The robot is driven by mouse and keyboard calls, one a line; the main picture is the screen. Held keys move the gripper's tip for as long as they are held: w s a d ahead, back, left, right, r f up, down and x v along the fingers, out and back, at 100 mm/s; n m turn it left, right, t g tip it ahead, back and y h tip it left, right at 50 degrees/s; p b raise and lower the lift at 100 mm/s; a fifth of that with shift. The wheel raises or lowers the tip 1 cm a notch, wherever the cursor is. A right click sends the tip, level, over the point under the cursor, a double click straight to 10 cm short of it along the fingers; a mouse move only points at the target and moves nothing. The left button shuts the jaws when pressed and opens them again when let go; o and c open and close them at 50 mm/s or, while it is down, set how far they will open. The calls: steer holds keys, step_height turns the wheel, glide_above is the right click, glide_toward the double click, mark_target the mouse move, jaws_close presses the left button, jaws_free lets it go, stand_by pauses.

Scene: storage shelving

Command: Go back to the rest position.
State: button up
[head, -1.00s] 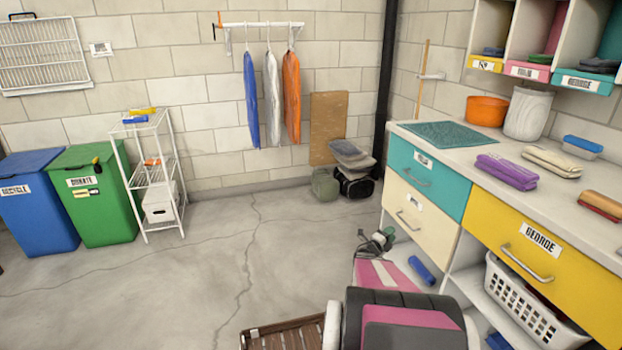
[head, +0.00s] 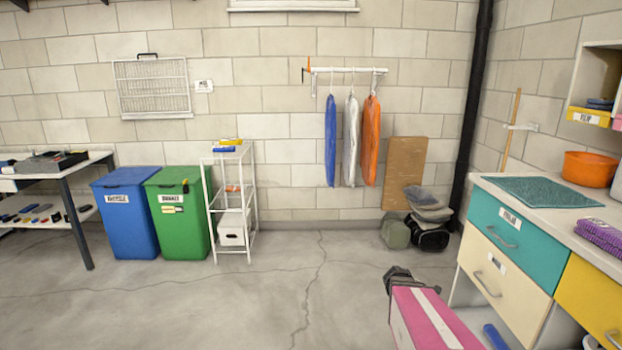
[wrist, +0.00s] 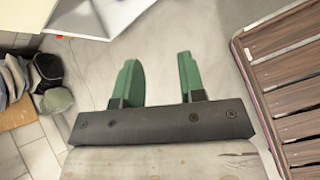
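My gripper (wrist: 158,82) shows in the wrist view with two green fingers apart and nothing between them. Below them is bare concrete floor. In the head view my pink and white arm reaches forward at the lower right, beside the drawer counter (head: 510,235); the fingers cannot be made out there. The arm is clear of the counter's drawers as far as I can see.
A blue bin (head: 127,215), a green bin (head: 180,215) and a white wire rack (head: 232,205) stand along the back wall. Bags (head: 425,215) lie near the corner. A slatted wooden piece (wrist: 290,85) is right in the wrist view. The middle floor is open.

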steer(key=s+a+r+m+y, duration=0.2)
steer(key=a+m+y, duration=0.2)
steer(key=a, duration=0.7)
steer(key=s+a+r+m+y, duration=0.2)
steer(key=a+m+y, duration=0.3)
steer(key=a+m, duration=0.3)
steer(key=a, duration=0.3)
steer(key=shift+s+r+m, duration=0.25)
steer(key=shift+r+m, duration=0.15)
